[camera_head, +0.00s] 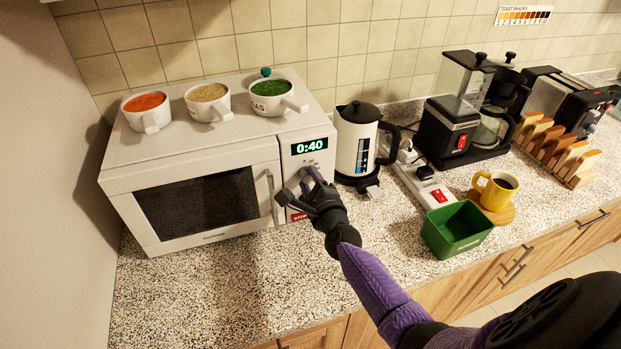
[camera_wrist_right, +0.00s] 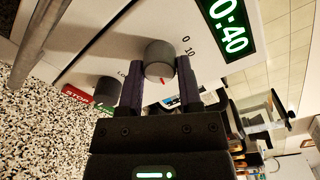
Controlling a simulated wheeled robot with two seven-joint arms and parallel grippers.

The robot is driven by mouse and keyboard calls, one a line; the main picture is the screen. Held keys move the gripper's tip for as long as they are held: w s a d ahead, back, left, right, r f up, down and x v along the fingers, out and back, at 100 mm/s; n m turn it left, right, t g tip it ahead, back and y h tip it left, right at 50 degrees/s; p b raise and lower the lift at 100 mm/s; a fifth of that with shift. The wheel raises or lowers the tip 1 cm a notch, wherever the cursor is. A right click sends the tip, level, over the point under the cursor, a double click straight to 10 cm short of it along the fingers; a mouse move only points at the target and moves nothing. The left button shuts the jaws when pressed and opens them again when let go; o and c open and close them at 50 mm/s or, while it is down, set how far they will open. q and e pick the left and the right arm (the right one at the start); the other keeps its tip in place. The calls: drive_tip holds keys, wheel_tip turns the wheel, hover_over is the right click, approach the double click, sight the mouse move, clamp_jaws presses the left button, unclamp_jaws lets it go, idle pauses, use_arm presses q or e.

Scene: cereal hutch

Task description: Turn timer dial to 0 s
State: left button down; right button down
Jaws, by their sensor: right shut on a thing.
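The microwave (camera_head: 150,185) stands at the left of the counter with its door closed. Its green display (camera_head: 310,146) reads 0:40, and the display also shows in the right wrist view (camera_wrist_right: 228,28). The timer dial (camera_wrist_right: 160,56) is a dark grey round knob near the printed 0 and 10. My right gripper (camera_head: 312,182) is at the control panel. In the right wrist view its two fingers (camera_wrist_right: 160,76) are on either side of the timer dial and shut on it. A small red mark shows at the dial. In the head view the gripper hides the dial. My left gripper is not in view.
A second knob (camera_wrist_right: 106,90) and the red STOP button (camera_wrist_right: 77,95) are close to the gripper. Three soup mugs stand on the microwave, including one with red soup (camera_head: 146,108). A kettle (camera_head: 354,150) stands just right.

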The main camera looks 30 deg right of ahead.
drive_tip(key=n+p, duration=0.1)
drive_tip(key=n, duration=0.4)
drive_tip(key=n+p, duration=0.1)
drive_tip(key=n, duration=0.4)
drive_tip(key=shift+a+n+h, duration=0.1)
drive_tip(key=shift+n+h, duration=0.2)
drive_tip(key=n+p, duration=0.1)
drive_tip(key=n, duration=0.4)
drive_tip(key=shift+f+n, duration=0.15)
drive_tip(key=shift+n, duration=2.55)
drive_tip(key=shift+c, duration=1.4)
unclamp_jaws()
